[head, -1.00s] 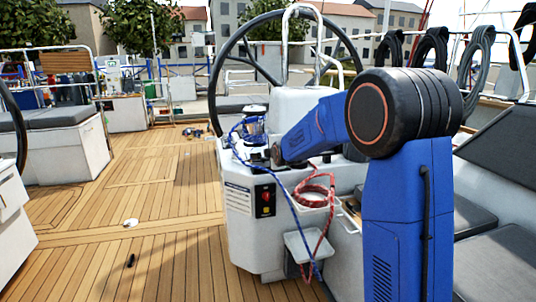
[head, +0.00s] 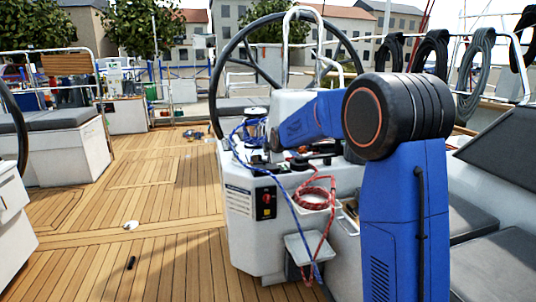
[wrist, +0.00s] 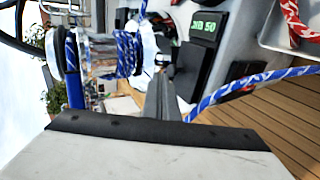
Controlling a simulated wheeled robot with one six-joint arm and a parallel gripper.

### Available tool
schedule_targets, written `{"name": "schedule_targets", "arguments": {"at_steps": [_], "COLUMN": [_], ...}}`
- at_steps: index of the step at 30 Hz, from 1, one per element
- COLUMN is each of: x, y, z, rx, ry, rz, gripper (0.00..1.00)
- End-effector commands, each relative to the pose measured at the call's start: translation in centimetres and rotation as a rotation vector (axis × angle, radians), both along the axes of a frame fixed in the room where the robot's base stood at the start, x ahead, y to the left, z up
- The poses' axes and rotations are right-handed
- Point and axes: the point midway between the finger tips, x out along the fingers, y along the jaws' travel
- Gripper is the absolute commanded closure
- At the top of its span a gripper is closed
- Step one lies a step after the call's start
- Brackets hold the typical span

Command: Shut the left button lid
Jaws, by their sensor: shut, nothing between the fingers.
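My gripper (wrist: 160,98) shows in the wrist view as narrow dark grey fingers, shut with nothing between them, close to the console top. In the head view the end of my arm is over the console (head: 240,205), just right of the winch (head: 254,122); the fingertips are hard to make out there. Small black fittings (head: 300,164) sit on the console top below and right of my arm. I cannot tell which one is the left button lid, or whether it is open; my arm hides part of that area. A black panel with green digits (wrist: 203,25) lies beside the fingers.
A blue rope (head: 262,172) runs from the winch across the console and down its front. A red rope coil (head: 314,194) hangs at the console's right. The steering wheel (head: 217,75) stands behind. The wooden deck (head: 130,205) at left is mostly clear.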

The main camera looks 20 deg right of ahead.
Motion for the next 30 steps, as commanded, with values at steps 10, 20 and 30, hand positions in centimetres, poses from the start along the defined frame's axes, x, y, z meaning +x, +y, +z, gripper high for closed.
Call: {"name": "schedule_targets", "arguments": {"at_steps": [10,20,30], "x": [0.6,1.5,3.4], "y": [0.0,0.0,0.0], "z": [0.1,0.0,-0.4], "rx": [0.0,0.0,0.0], "ry": [0.086,0.185,0.382], "rz": [0.0,0.0,0.0], "gripper": [1.0,1.0,1.0]}}
